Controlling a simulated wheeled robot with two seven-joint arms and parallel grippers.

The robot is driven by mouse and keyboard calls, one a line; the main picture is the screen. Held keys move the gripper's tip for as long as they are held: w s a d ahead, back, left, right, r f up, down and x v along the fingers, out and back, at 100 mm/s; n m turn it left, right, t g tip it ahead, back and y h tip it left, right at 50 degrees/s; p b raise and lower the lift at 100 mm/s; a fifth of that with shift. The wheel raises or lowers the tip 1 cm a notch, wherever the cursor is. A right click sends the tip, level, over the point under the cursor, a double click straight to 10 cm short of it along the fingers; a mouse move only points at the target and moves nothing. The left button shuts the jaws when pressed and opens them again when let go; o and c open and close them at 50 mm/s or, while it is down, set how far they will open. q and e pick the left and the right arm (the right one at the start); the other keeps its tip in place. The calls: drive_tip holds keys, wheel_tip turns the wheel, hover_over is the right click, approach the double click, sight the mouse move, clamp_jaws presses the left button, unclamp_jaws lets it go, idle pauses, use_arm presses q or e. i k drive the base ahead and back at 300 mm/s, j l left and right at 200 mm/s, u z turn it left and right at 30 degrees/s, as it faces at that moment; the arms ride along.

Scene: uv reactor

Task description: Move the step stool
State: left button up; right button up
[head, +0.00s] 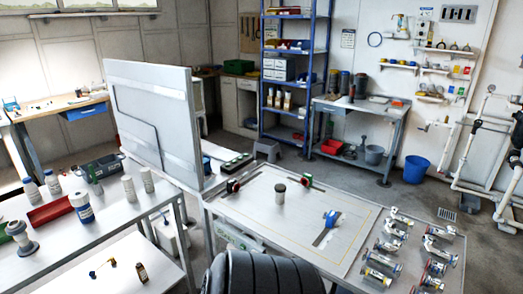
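A small grey step stool (267,149) stands upright on the floor in the middle distance of the head view. It is in front of the blue shelf rack, behind the far edge of the grey worktable. Its top and legs show, small in the picture. Neither of my grippers is in view, and nothing is seen touching the stool.
The grey worktable (229,214) with clamps and metal fittings fills the front. A tall grey panel (152,115) and white benches stand left. The blue rack (295,78), a grey side bench (358,107) and a blue bucket (416,169) stand behind. Some floor right of the stool is clear.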

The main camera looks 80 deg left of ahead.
sight(271, 148)
drive_tip(key=u, duration=2.8)
drive_tip(key=l+z, duration=0.3)
drive_tip(key=z, duration=0.15)
drive_tip(key=l+z, duration=0.3)
drive_tip(key=z, duration=0.2)
drive_tip(key=i+l+z, duration=0.1)
drive_tip(key=l+z, duration=0.2)
drive_tip(key=z, duration=0.15)
drive_tip(key=i+l+z, duration=0.5)
drive_tip(key=l, duration=0.25)
drive_tip(key=i+l+z, duration=0.5)
drive_tip(key=i+u, duration=0.35)
drive_tip(key=i, duration=0.15)
drive_tip(key=i+u, duration=0.35)
drive_tip(key=i, duration=0.15)
drive_tip(key=i+l+u, duration=0.35)
drive_tip(key=i+u, duration=0.15)
drive_tip(key=i, duration=0.7)
drive_tip(key=i+u, duration=0.2)
drive_tip(key=i, duration=0.7)
drive_tip(key=i+j+u, duration=0.1)
drive_tip(key=i+u, duration=0.95)
drive_tip(key=u, duration=0.15)
drive_tip(key=i+l+u, duration=0.25)
drive_tip(key=u, duration=0.2)
drive_tip(key=i, duration=0.1)
